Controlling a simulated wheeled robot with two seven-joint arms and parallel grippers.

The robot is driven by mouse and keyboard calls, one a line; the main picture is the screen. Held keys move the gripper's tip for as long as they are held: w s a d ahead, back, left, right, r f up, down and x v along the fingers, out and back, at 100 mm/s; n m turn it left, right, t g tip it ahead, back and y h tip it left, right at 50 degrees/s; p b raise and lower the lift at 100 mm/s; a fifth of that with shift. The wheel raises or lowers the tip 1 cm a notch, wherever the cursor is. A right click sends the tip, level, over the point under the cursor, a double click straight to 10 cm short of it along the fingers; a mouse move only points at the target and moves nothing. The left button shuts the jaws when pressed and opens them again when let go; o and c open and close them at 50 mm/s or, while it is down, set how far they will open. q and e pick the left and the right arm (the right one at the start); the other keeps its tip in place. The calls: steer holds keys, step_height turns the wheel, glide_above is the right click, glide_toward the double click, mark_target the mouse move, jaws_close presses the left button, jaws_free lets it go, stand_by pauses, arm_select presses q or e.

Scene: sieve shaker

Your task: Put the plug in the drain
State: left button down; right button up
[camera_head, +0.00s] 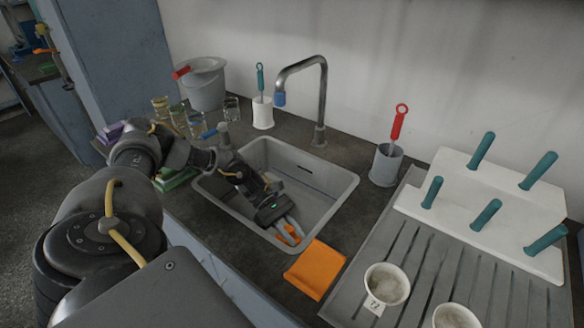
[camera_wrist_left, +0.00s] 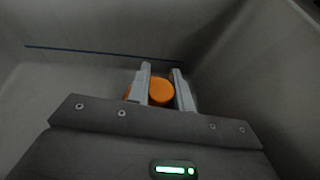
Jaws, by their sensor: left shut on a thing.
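The grey sink (camera_head: 335,185) is set into the dark counter. My left gripper (camera_head: 289,232) reaches down into the sink, near its front wall. It is shut on the orange plug (camera_head: 294,239), which shows between the two fingers in the left wrist view (camera_wrist_left: 161,92). I cannot tell whether the plug touches the sink floor. The drain does not show in either view; the arm, gripper and plug cover part of the sink floor. My right gripper is not in view.
A curved tap (camera_head: 322,100) stands behind the sink. A grey cup (camera_head: 385,166) with a red-handled brush, a ribbed drainboard (camera_head: 420,255) and a white peg rack (camera_head: 462,195) are on the right. A grey bucket (camera_head: 206,88) stands at the back left.

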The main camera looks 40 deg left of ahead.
arm_select(q)
steer(key=shift+f, duration=2.05)
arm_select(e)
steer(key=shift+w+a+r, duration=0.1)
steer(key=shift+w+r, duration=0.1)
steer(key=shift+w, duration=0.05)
arm_select(q)
steer(key=shift+f, duration=0.1)
steer(key=shift+f+b, duration=0.1)
steer(key=shift+b, duration=0.2)
steer(key=c, duration=1.2)
jaws_free()
steer(key=shift+c, duration=0.2)
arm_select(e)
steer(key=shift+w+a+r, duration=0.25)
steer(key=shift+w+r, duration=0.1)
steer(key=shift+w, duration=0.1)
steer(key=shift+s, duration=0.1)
